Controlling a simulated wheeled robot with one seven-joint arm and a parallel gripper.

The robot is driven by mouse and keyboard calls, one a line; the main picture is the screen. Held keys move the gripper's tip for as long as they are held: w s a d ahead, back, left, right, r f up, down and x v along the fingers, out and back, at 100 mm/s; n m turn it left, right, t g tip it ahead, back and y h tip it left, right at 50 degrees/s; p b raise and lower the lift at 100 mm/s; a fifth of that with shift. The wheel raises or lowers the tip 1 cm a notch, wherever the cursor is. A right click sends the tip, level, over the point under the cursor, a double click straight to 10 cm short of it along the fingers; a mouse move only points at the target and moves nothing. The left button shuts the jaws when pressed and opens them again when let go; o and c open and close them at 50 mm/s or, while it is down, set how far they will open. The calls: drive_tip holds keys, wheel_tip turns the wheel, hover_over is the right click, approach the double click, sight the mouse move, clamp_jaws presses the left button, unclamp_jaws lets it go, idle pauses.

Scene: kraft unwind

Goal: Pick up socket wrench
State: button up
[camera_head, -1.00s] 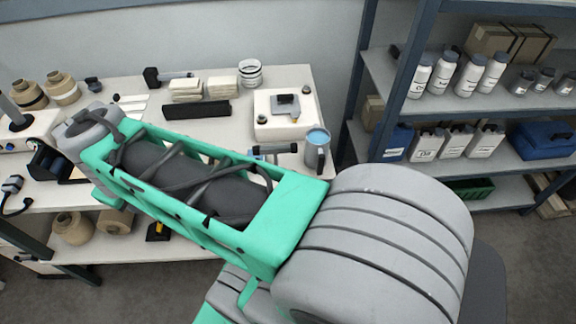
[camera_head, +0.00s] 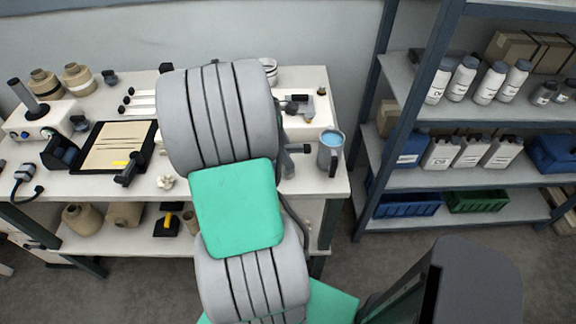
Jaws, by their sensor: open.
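I cannot pick out the socket wrench with certainty. A dark-ended tool (camera_head: 299,149) shows partly at the right edge of my arm, on the white bench (camera_head: 335,184) left of a blue-topped mug. Another black piece (camera_head: 165,67) shows at the back of the bench, with the rest of it behind my arm. My arm's grey and green links cover the middle of the bench. My gripper is hidden behind them, so its place relative to these tools does not show.
The mug (camera_head: 330,152) stands near the bench's right end. Twine spools (camera_head: 78,79) stand at back left. A shelf rack (camera_head: 437,107) with bottles stands at right.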

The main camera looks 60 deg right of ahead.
drive_tip(key=shift+s+d+f, duration=0.1)
drive_tip(key=shift+s+f, duration=0.05)
drive_tip(key=shift+f, duration=0.25)
drive_tip(key=shift+c, duration=0.5)
clamp_jaws()
